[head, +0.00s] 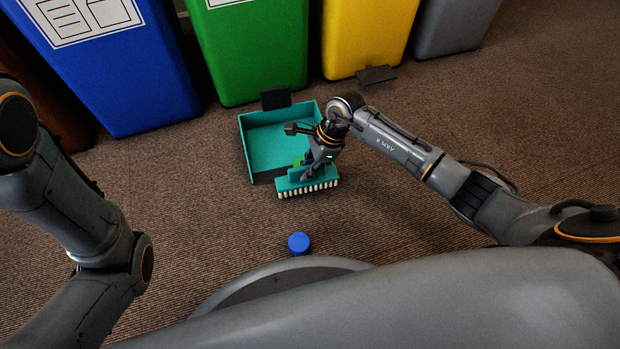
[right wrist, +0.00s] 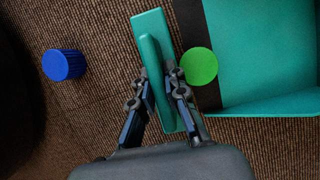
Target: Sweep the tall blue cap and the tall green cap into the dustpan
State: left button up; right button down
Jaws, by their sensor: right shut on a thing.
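The teal dustpan (head: 262,120) lies on the carpet, its dark lip (right wrist: 191,40) facing the brush. My right gripper (head: 311,172) is shut on the handle of the teal brush (head: 290,186), whose pale bristles are near the floor. The green cap (right wrist: 199,66) sits between the brush and the dustpan, at the lip; I cannot tell whether the brush touches it. In the head view, only a bit of it (head: 298,163) shows behind the brush. The blue cap (head: 298,243) stands apart on the carpet, on the brush's other side (right wrist: 64,65). My left gripper is out of view.
Blue (head: 120,75), green (head: 250,50), yellow (head: 365,35) and grey (head: 453,25) bins stand along the back. The dustpan lies just before the green bin. My own rounded base is close to the blue cap. Carpet to the left is clear.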

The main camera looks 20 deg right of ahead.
jog(key=w+b, duration=0.5)
jog(key=w, duration=0.2)
jog(key=shift+d, duration=0.15)
jog(key=shift+w+b, duration=0.55)
jog(key=shift+w, duration=0.65)
jog(key=shift+w+r, duration=0.15)
jog(key=shift+w, duration=0.3)
jog(key=shift+w+d, duration=0.1)
jog(key=shift+w, duration=0.7)
notch_tip(320, 180, up, 6)
jog(key=s+p, duration=0.1)
jog(key=p, duration=0.6)
jog(key=shift+s+r, duration=0.25)
jog(key=shift+s, duration=0.15)
